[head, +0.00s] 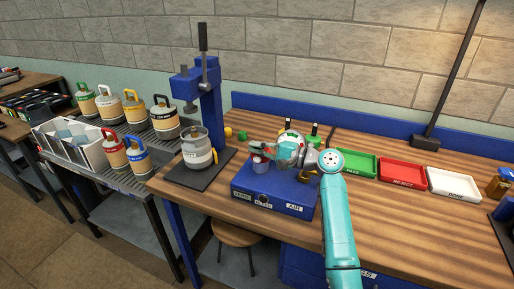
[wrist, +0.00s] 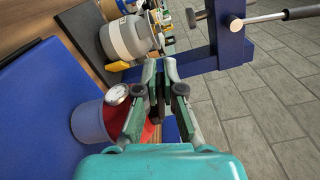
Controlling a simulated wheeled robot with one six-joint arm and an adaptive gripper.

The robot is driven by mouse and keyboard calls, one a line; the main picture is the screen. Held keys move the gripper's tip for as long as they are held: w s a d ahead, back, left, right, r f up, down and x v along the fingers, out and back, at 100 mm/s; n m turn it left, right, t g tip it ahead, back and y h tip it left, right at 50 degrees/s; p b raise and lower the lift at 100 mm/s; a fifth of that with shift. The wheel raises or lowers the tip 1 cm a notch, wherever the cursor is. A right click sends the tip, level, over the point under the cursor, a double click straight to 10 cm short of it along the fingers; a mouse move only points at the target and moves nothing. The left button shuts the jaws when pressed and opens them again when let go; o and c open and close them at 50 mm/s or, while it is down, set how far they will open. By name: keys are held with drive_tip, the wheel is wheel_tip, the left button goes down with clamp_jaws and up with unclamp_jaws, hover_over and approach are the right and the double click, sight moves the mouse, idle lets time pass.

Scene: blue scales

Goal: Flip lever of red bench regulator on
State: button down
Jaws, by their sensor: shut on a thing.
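The red bench regulator shows as a red body (wrist: 149,131) in the wrist view, partly covered by my gripper, with a small round gauge (wrist: 117,95) beside it. The lever's angle cannot be made out. In the head view my gripper (head: 282,152) is above the blue panel box (head: 272,199) with its white labels.
A grey cylinder (head: 197,149) stands on a dark plate under a blue press (head: 211,105) left of the box. Green (head: 358,166), red (head: 402,174) and white (head: 453,184) trays lie right. Several cylinders stand at left. The front right tabletop is clear.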

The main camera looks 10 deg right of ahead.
drive_tip(key=c, duration=1.3)
unclamp_jaws()
drive_tip(key=shift+f, duration=0.15)
